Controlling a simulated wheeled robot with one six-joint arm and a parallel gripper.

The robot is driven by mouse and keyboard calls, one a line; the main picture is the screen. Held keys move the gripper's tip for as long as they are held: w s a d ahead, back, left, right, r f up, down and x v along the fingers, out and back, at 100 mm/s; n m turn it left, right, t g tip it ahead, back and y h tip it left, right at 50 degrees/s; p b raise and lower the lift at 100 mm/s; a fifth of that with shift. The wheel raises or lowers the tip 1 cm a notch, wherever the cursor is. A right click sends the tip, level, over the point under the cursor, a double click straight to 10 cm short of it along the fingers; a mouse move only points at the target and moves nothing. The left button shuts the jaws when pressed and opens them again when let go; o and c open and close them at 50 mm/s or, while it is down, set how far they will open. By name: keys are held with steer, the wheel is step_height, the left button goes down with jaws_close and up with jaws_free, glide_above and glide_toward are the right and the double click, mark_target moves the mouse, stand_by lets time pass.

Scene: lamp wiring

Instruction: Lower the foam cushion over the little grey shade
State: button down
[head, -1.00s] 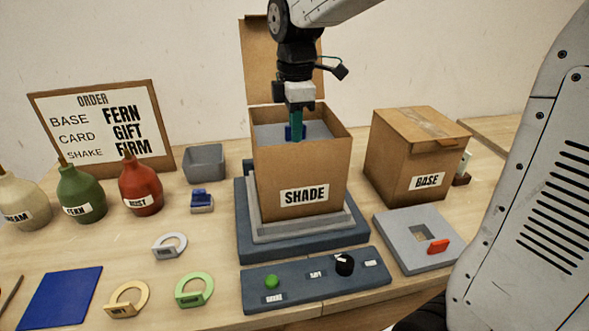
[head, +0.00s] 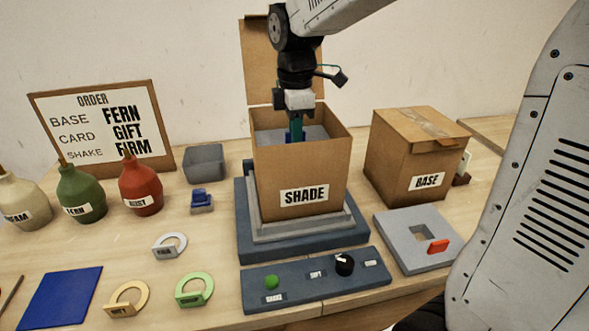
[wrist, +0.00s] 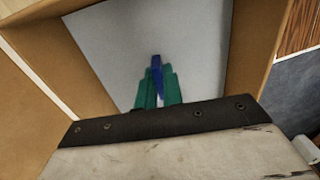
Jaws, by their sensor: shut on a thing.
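The grey foam cushion (head: 272,138) is inside the open cardboard box labelled SHADE (head: 268,188), below its rim. It also shows in the wrist view (wrist: 120,60) as a pale flat sheet between the box walls. My gripper (head: 296,132) reaches down into the box, with its green fingers shut on a blue tab (wrist: 157,68) on the cushion's top. The little grey shade is not visible; whatever lies under the cushion is hidden by it and the box walls.
The SHADE box stands on a grey tray on a dark blue platform (head: 245,250), its flap up behind. A closed BASE box (head: 400,165) stands to the right. A control panel (head: 320,285) with a green button and black knob is in front.

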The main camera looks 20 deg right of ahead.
steer(key=shift+f, duration=0.15)
steer(key=c, duration=1.1)
jaws_free()
steer(key=shift+o, duration=0.2)
steer(key=shift+r, duration=4)
